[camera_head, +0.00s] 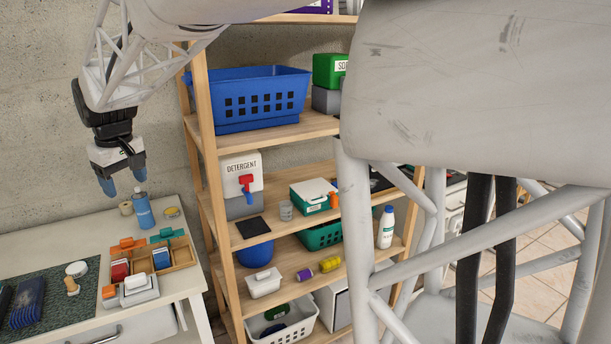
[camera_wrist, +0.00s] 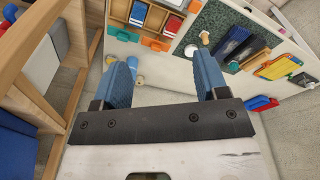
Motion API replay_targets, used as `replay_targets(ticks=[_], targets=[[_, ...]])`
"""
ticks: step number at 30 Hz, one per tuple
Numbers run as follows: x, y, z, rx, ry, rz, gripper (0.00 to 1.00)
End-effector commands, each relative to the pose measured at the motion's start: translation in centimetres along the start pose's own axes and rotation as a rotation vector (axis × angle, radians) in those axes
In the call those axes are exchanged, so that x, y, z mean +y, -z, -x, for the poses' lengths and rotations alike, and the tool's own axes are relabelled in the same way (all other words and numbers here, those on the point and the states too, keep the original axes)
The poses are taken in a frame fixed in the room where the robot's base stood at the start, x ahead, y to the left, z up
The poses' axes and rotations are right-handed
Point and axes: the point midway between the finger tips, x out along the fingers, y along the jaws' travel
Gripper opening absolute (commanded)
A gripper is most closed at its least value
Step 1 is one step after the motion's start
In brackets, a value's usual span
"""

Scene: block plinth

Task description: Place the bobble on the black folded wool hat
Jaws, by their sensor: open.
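My gripper (camera_head: 122,183) is open and empty, raised above the back of the white table, pointing down. Its two blue fingers also show apart in the wrist view (camera_wrist: 165,82). A small round white piece (camera_head: 76,269), which may be the bobble, sits at the right part of the dark green mat (camera_head: 62,308); it also shows in the wrist view (camera_wrist: 191,50). A small tan wooden piece (camera_head: 71,287) stands beside it. A black folded item (camera_head: 5,297), apparently the hat, lies at the left picture edge, partly cut off, next to a navy folded item (camera_head: 27,303).
A wooden organizer (camera_head: 180,256) with coloured cards and clips stands right of the mat. A blue bottle (camera_head: 143,210) stands behind it, below my gripper. A wooden shelf (camera_head: 205,150) with baskets rises to the right. The table's back left is clear.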

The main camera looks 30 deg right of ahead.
Motion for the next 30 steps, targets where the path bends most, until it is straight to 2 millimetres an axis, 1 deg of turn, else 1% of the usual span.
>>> replay_targets(ticks=[1,3,9,14,21,23,30], targets=[[0.4,-1.7,0.9,0.011,-0.004,-0.02,0.67],[0.8,-3.7,1.1,0.015,-0.007,-0.046,0.67],[1.7,-9.6,1.7,0.025,-0.016,-0.12,0.67],[2.1,-14.2,1.8,0.035,-0.023,-0.18,0.67],[2.1,-21.2,1.4,0.048,-0.033,-0.268,0.67],[2.0,-22.9,1.3,0.052,-0.036,-0.292,0.67],[1.4,-29.6,0.3,0.068,-0.047,-0.38,0.67]])
